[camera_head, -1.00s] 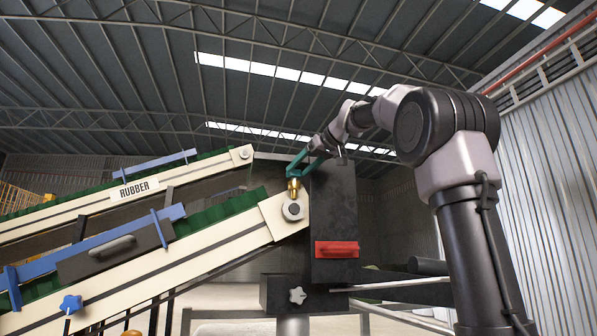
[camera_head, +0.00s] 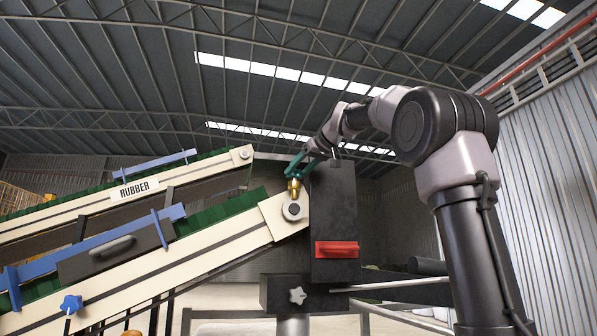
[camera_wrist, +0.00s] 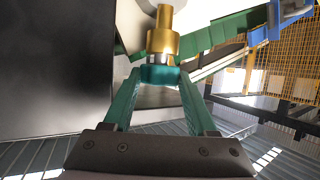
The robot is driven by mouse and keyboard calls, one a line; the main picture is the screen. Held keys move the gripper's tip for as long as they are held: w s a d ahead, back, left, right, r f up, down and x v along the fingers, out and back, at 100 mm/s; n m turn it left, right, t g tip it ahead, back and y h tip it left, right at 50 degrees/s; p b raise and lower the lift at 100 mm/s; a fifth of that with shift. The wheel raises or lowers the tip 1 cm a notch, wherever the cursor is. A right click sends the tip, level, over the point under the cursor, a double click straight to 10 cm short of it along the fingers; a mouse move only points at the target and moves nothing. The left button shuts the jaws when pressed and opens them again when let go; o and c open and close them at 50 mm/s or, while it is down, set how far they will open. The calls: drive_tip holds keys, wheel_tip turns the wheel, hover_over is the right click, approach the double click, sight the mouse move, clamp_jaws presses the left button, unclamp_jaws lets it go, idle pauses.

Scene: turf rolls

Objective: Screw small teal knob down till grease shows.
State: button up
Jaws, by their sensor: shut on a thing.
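The small teal knob (camera_wrist: 160,74) sits on a brass grease cup (camera_wrist: 163,42), seen close up in the wrist view. The brass cup also shows in the head view (camera_head: 293,187), on the cream end of the lower conveyor above a round bearing (camera_head: 293,210). My gripper (camera_wrist: 159,84) has teal fingers shut on the knob, one on each side. In the head view my gripper (camera_head: 295,173) comes down at a slant from the upper right and covers most of the knob. I see no grease; the cup's foot is small in view.
The conveyor (camera_head: 170,270) with green belt slopes down to the left, with a blue star knob (camera_head: 71,304). A second conveyor marked RUBBER (camera_head: 135,189) lies behind.

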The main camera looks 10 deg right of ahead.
drive_tip(key=m+h, duration=0.3)
drive_tip(key=a+m+t+h, duration=0.1)
drive_tip(key=m+h, duration=0.2)
drive_tip(key=shift+s+a+t+h, duration=0.1)
drive_tip(key=shift+a+t+h, duration=0.05)
drive_tip(key=shift+t+h, duration=0.2)
drive_tip(key=m+h, duration=0.1)
drive_tip(key=m+g+h, duration=0.1)
drive_tip(key=m+h, duration=0.1)
drive_tip(key=shift+a+h, duration=0.25)
drive_tip(key=shift+a, duration=0.1)
drive_tip(key=shift+a+m+g+h, duration=0.1)
drive_tip(key=shift+m+g+h, duration=0.65)
drive_tip(key=shift+m+h, duration=0.65)
drive_tip(key=shift+f, duration=0.1)
drive_tip(key=o, duration=1.1)
drive_tip(key=v, duration=1)
drive_tip(key=shift+s+a, duration=0.15)
drive_tip(key=shift+a, duration=0.1)
